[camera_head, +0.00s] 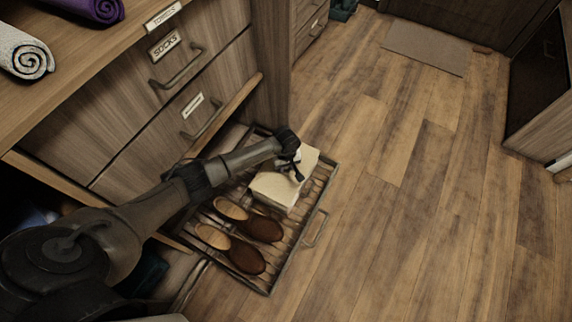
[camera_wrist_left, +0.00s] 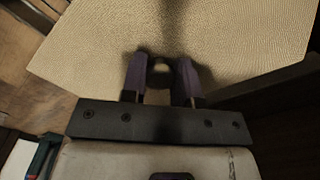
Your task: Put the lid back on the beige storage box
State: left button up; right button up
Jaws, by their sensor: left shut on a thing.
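The beige storage box (camera_head: 274,197) stands on the slatted pull-out rack, toward its far end. Its textured beige lid (camera_head: 305,156) shows at the top, and it fills much of the left wrist view (camera_wrist_left: 230,35). My left gripper (camera_head: 296,170) is over the lid, with its two dark fingers (camera_wrist_left: 161,78) shut on a small round knob on the lid. My gripper hides part of the lid, and I cannot tell whether the lid sits fully on the box. My right gripper is not in view.
Brown shoes (camera_head: 238,250) lie on the rack (camera_head: 318,213) nearer than the box. The wooden drawer cabinet (camera_head: 135,150) with labelled drawers stands at the left, behind my left arm. Wooden floor (camera_head: 420,220) is clear to the right. A mat (camera_head: 425,48) lies farther back.

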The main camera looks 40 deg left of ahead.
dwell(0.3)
pick_arm(q)
jog(key=shift+f, duration=0.15)
dwell(0.7)
jog(key=shift+f+b, duration=0.1)
jog(key=shift+b, duration=0.35)
dwell(0.3)
jog(key=o, duration=1.5)
